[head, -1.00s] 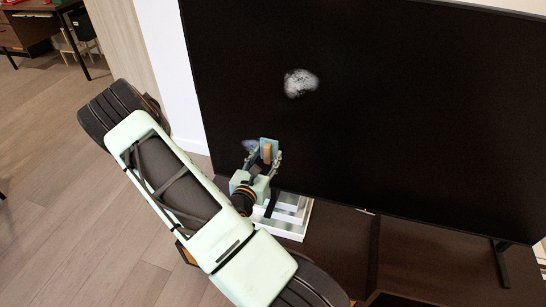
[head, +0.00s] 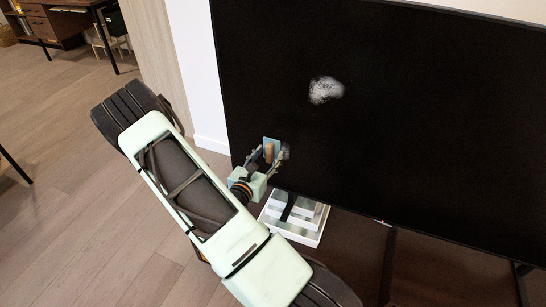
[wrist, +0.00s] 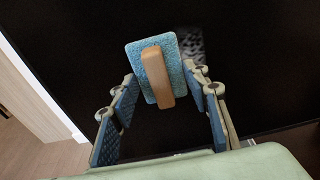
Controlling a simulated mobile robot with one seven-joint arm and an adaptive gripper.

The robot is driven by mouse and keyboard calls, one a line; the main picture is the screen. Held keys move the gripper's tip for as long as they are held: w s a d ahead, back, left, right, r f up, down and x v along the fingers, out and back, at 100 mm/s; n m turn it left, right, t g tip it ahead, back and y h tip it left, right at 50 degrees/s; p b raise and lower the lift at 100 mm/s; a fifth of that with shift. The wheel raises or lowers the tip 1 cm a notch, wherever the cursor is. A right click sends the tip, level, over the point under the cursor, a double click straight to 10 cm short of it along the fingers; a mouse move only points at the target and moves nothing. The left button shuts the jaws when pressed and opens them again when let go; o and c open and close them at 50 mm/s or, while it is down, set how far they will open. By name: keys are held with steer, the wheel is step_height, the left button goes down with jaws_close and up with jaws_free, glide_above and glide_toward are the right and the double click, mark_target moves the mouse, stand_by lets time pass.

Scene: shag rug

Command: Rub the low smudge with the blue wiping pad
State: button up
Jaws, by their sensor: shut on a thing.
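The blue wiping pad (head: 273,142) has a wooden handle and is upright at the lower left of the black screen (head: 420,130). My gripper (head: 269,157) is shut on the pad. In the wrist view, the blue pad (wrist: 133,58) is tilted a little, with its handle towards me. The low smudge (head: 287,152) is a faint grey patch just right of the pad, partly hidden by it and a finger. It also shows in the wrist view (wrist: 191,44), at the pad's right edge. I cannot tell whether the pad touches the screen.
A brighter white smudge (head: 326,90) is higher on the screen. A stack of white and grey boxes or books (head: 310,238) sits below my gripper on the dark stand (head: 345,250). A desk (head: 75,15) is at the far left. Open floor lies left.

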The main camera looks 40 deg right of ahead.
mark_target(287, 152)
steer(key=shift+s+d+r+p, duration=0.15)
steer(key=shift+s+d+p, duration=0.15)
steer(key=shift+s+p, duration=0.05)
steer(key=shift+s+d+r, duration=0.1)
steer(key=shift+s+d, duration=0.6)
steer(key=shift+s, duration=0.3)
steer(key=shift+s+d+r, duration=0.1)
steer(key=shift+s+d, duration=0.6)
steer(key=shift+s, duration=0.3)
steer(key=shift+s+d+p, duration=0.3)
steer(key=shift+s+d, duration=0.15)
steer(key=shift+s, duration=0.4)
steer(key=shift+s+d+p, duration=0.3)
steer(key=shift+s+d, duration=0.1)
steer(key=shift+s, duration=0.4)
steer(key=shift+w+a+f+p, duration=0.1)
steer(key=shift+w+a+p, duration=0.1)
steer(key=shift+w+a, duration=0.65)
steer(key=shift+w+a+f+p, duration=0.15)
steer(key=shift+w+a, duration=0.35)
steer(key=shift+w, duration=0.5)
steer(key=w+a, duration=0.3)
steer(key=w, duration=0.4)
steer(key=shift+a+r, duration=0.2)
steer(key=shift+a, duration=0.05)
